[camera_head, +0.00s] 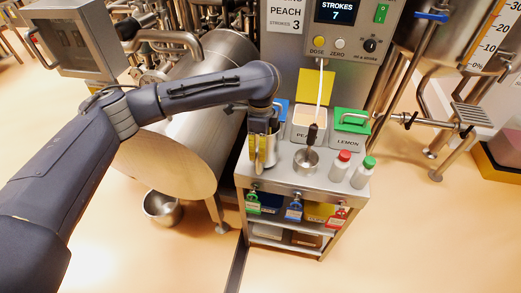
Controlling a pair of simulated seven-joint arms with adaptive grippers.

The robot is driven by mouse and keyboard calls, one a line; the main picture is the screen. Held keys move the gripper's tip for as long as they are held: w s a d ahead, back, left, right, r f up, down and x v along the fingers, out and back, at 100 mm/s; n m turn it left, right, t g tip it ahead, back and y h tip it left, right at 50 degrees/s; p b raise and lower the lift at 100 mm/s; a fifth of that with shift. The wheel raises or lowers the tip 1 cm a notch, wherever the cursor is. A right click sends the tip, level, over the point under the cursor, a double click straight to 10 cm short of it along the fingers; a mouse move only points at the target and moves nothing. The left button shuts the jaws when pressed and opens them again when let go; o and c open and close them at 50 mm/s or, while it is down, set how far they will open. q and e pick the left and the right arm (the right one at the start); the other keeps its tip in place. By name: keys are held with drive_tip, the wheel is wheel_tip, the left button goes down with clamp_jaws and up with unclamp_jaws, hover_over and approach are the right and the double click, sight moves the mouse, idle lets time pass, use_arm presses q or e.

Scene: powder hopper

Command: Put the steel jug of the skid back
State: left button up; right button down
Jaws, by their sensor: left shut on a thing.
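My left arm reaches in from the left, and its gripper (261,160) points down at the left end of the steel cart top (321,184). The gripper is shut on a shiny steel vessel (271,150), which looks like the steel jug. The fingers and wrist cover much of it, and I cannot tell whether its base touches the cart top. My right gripper is not in view.
A steel cup (306,161) with a black-handled tool stands beside a peach-coloured tub (308,125) and green-lidded lemon tub (349,127). Red-capped (341,166) and green-capped (363,173) bottles stand at right.

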use_arm(q)
drive_tip(key=shift+f, duration=0.75)
drive_tip(key=o, duration=1.5)
drive_tip(key=shift+f, duration=0.15)
drive_tip(key=r, duration=1.2)
drive_tip(key=shift+w+r, duration=0.15)
drive_tip(key=shift+w, duration=0.05)
